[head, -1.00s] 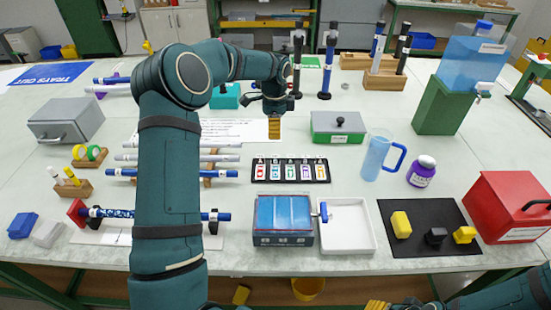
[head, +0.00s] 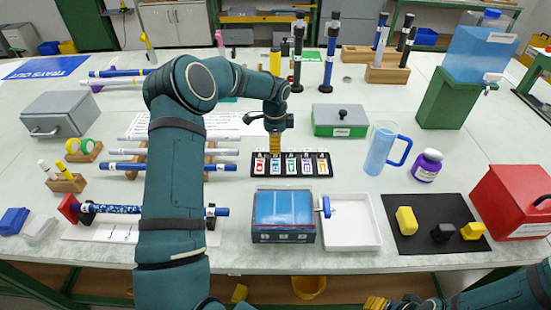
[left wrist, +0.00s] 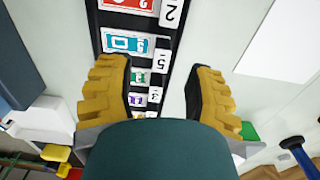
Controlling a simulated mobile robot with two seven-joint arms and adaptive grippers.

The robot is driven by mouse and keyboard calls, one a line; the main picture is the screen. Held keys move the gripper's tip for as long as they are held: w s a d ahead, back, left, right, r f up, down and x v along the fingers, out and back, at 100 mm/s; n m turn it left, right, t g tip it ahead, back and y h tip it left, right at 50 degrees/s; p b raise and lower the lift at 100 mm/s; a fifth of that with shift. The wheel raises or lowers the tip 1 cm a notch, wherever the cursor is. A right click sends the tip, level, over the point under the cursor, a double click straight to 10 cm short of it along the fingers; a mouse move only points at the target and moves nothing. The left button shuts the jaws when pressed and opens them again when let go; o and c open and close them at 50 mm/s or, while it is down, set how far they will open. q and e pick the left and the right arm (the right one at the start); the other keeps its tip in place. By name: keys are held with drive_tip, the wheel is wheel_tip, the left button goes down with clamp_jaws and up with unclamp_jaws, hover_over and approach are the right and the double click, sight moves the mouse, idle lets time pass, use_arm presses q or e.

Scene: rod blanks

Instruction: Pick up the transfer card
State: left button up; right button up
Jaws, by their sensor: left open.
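A black card rack (head: 325,172) lies on the table and holds a row of small coloured cards with white number tags. From the left they are a red card (head: 260,168), a teal card (head: 275,169), then green, purple and orange ones. Their lettering is too small to tell which is the transfer card. My left gripper (head: 275,150) is open and empty, pointing down just above the rack's left part. In the left wrist view its yellow fingers (left wrist: 158,100) stand apart, with the rack and the teal card (left wrist: 125,43) between and ahead. My right gripper's yellow fingertips (head: 377,303) show at the bottom edge.
A green-based box (head: 340,130) stands behind and right of the rack. A blue-topped box (head: 284,235) and a white tray (head: 352,240) stand in front. A blue pitcher (head: 380,150) is to the right, and blue rods (head: 170,167) lie left.

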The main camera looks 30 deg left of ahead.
sight(275, 157)
use_arm(q)
wheel_tip(275, 157, down, 5)
drive_tip(key=shift+w+r+b, duration=0.1)
drive_tip(key=shift+r+b, duration=0.05)
drive_tip(key=shift+b, duration=0.4)
drive_tip(key=shift+r, duration=0.1)
drive_tip(key=shift+c, duration=0.4)
clamp_jaws()
